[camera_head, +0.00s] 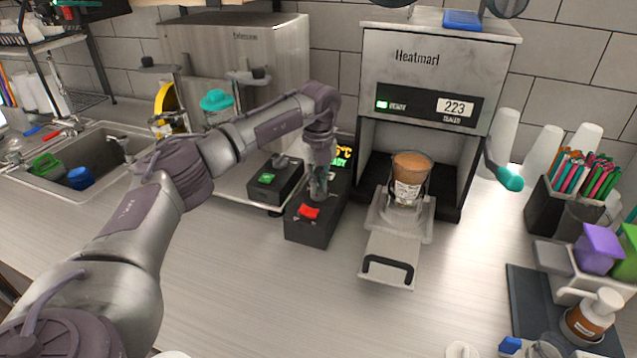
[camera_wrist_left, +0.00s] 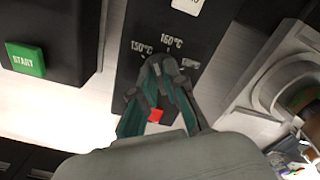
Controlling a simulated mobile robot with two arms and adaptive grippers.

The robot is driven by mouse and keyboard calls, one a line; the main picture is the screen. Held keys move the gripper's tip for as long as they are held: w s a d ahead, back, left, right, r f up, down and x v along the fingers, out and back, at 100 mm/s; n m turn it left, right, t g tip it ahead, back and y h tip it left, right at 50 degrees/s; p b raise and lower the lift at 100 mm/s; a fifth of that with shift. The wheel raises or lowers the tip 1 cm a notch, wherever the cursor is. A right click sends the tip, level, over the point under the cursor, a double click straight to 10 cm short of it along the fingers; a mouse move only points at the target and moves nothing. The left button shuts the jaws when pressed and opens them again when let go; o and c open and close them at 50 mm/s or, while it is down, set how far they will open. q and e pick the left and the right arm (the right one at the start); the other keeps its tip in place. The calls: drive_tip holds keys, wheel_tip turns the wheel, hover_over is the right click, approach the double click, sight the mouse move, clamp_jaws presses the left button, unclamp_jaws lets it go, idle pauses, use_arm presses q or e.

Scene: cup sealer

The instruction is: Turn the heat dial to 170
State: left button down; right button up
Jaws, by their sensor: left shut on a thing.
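The heat dial sits on a black control box (camera_head: 305,232) in front of and left of the sealer. My left gripper (camera_head: 319,192) comes down onto the box from above, just behind its red button (camera_head: 309,211). In the left wrist view, the gripper (camera_wrist_left: 160,68) is shut on the dial, which the fingers mostly hide. Labels 150°C (camera_wrist_left: 142,47) and 160°C (camera_wrist_left: 172,42) show beyond the fingertips. A third label to the right is partly hidden and unreadable. I cannot tell where the dial points. My right gripper is not in view.
The Heatmarl sealer (camera_head: 420,60) stands at the back, with a filled cup (camera_head: 409,180) on its pulled-out tray (camera_head: 388,258). A box with a green START button (camera_wrist_left: 25,59) is left of the control box.

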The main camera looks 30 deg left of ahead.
use_arm(q)
drive_tip(key=shift+m, duration=0.3)
drive_tip(key=m, duration=0.4)
drive_tip(key=shift+d+f, duration=0.1)
drive_tip(key=m, duration=0.5)
drive_tip(key=shift+d+m, duration=0.1)
drive_tip(key=shift+m, duration=0.3)
drive_tip(key=m, duration=0.5)
drive_tip(key=shift+d, duration=0.1)
drive_tip(key=shift+m, duration=2.8)
drive_tip(key=shift+d, duration=0.1)
drive_tip(key=c, duration=1.1)
unclamp_jaws()
drive_tip(key=shift+s, duration=0.1)
